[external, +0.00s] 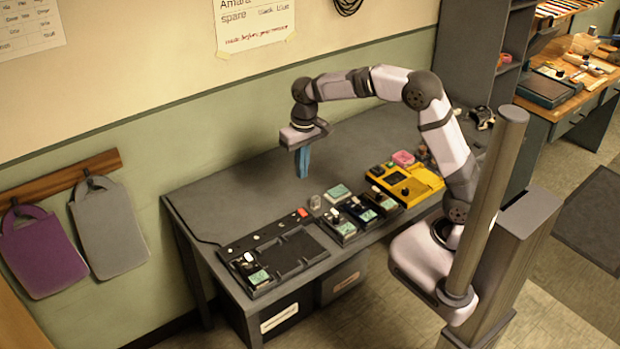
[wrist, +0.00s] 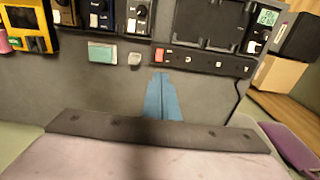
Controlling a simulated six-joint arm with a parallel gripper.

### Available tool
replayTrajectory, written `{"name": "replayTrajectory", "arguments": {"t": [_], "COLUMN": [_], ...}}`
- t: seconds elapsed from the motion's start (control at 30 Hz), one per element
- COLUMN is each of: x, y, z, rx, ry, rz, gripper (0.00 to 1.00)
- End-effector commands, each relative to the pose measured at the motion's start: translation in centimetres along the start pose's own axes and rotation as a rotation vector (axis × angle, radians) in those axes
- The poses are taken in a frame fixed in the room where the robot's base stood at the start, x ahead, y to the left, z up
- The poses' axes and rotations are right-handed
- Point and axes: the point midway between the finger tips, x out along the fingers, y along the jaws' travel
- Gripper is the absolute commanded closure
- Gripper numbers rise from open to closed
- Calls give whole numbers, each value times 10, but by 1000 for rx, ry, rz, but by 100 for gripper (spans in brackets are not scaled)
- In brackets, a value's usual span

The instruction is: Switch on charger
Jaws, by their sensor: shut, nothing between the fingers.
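A black tray-like unit (external: 285,252), possibly the charger, lies at the left end of the grey bench, with empty recesses. It also shows at the top of the wrist view (wrist: 207,22). A small module with a pale green label (external: 258,277) and a white-topped control sits at its near-left corner. A dark strip (wrist: 200,62) along its wall side carries a red switch (wrist: 159,54) and several white spots. Switch positions are too small to tell. My gripper (external: 302,175), with blue fingers, is shut and empty, above the bench on the wall side of the units.
Several small control boxes (external: 359,208) and a yellow device (external: 408,184) stand right of the tray. A pale green plate (external: 338,192) and a small grey piece (external: 315,202) lie near the strip. A cable (external: 207,241) runs left. The wall-side bench top is mostly clear.

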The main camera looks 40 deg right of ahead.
Motion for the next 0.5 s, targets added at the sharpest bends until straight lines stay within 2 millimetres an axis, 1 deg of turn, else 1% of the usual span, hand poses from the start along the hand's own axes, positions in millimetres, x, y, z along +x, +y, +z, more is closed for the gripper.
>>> {"name": "replayTrajectory", "arguments": {"t": [0.33, 0.5], "x": [6, 4], "y": [0, 1], "z": [4, 8], "rx": [-2, -2], "ry": [41, 69], "rz": [4, 7], "gripper": [100, 100]}}
